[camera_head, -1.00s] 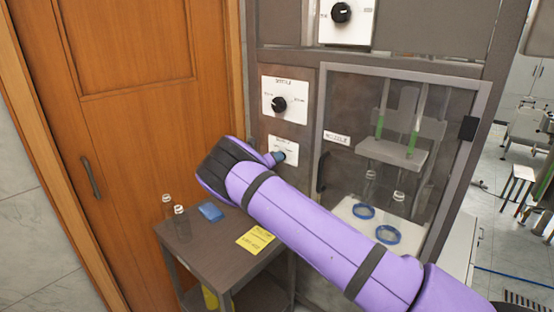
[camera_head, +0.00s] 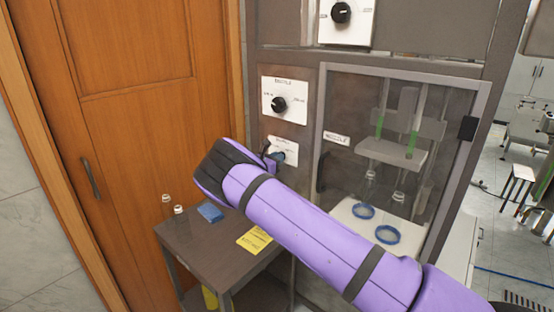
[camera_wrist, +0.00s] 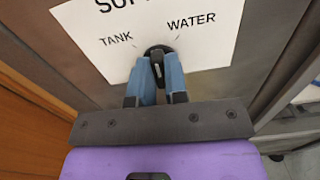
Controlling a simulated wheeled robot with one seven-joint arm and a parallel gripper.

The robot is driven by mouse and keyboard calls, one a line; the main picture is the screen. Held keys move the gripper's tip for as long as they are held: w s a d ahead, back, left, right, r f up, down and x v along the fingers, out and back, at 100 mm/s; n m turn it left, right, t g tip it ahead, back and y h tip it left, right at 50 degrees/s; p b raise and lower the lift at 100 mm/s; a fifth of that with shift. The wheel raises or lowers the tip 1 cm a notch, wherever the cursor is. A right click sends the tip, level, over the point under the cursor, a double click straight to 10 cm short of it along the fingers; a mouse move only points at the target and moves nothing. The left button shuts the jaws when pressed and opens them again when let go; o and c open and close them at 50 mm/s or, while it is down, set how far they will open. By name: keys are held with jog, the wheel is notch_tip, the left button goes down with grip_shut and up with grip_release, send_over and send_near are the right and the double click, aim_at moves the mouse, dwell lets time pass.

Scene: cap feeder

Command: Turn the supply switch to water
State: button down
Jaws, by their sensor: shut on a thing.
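The supply switch is a black knob (camera_wrist: 157,53) on a white label plate (camera_wrist: 210,50) marked TANK at left and WATER at right in the wrist view. The plate also shows on the grey panel in the head view (camera_head: 289,145). My gripper (camera_wrist: 157,70) has its two blue fingers on either side of the knob and is shut on it. The knob's grip stands close to upright in the wrist view, between the two words. In the head view my gripper (camera_head: 275,158) is at this plate, partly hidden by my wrist.
A second dial (camera_head: 279,104) sits above the switch, and another dial (camera_head: 341,13) higher up. A clear-fronted cabinet (camera_head: 336,139) is to the right. Below is a small table (camera_head: 190,240) with bottles (camera_head: 180,214), a blue item (camera_head: 210,212) and a yellow note (camera_head: 254,240).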

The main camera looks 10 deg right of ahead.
jog(key=shift+f+m, duration=0.1)
jog(key=shift+m, duration=4)
jog(key=c, duration=1.1)
grip_release()
jog(key=shift+c, duration=0.2)
jog(key=shift+s+a, duration=0.1)
jog(key=v, duration=1)
jog(key=shift+s+a, duration=0.2)
jog(key=shift+a, duration=0.05)
jog(key=shift+d, duration=0.1)
